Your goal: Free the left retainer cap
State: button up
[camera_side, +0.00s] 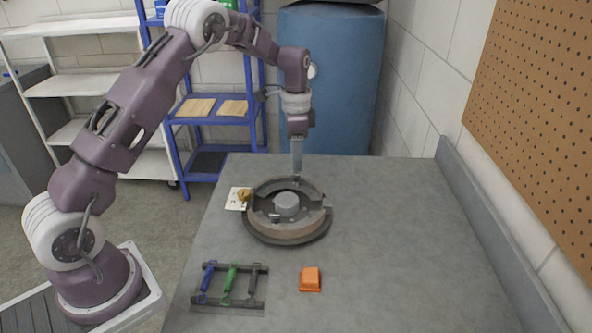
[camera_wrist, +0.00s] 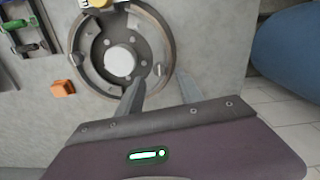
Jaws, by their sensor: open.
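A round brake assembly (camera_side: 262,230) sits on the grey table, with a curved shoe ring around a pale central hub (camera_side: 286,203). It also shows in the wrist view (camera_wrist: 84,68), with its hub (camera_wrist: 120,61) inside a dark plate with several holes. Small fittings show on the ring and plate, but I cannot tell which is the left retainer cap. My gripper (camera_side: 297,168) points down above the far side of the assembly. One fingertip overlaps the assembly's edge in the picture.
A rack (camera_side: 205,266) with blue, green and black-handled tools lies at the table's front left. An orange block (camera_side: 310,279) sits right of it. A white card (camera_side: 236,199) with a brass-coloured piece (camera_side: 244,195) lies beside the assembly. The table's right side is clear, below a pegboard wall.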

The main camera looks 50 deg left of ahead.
aim_at(296, 174)
notch_tip(296, 174, down, 5)
jog(key=shift+r, duration=0.1)
grip_shut()
jog(key=shift+n, duration=0.3)
jog(key=n, duration=0.3)
jog(key=shift+n, duration=0.3)
jog(key=n, duration=0.4)
jog(key=shift+r+n, duration=0.1)
jog(key=shift+n, duration=0.2)
jog(key=n, duration=0.4)
jog(key=shift+n, duration=2.4)
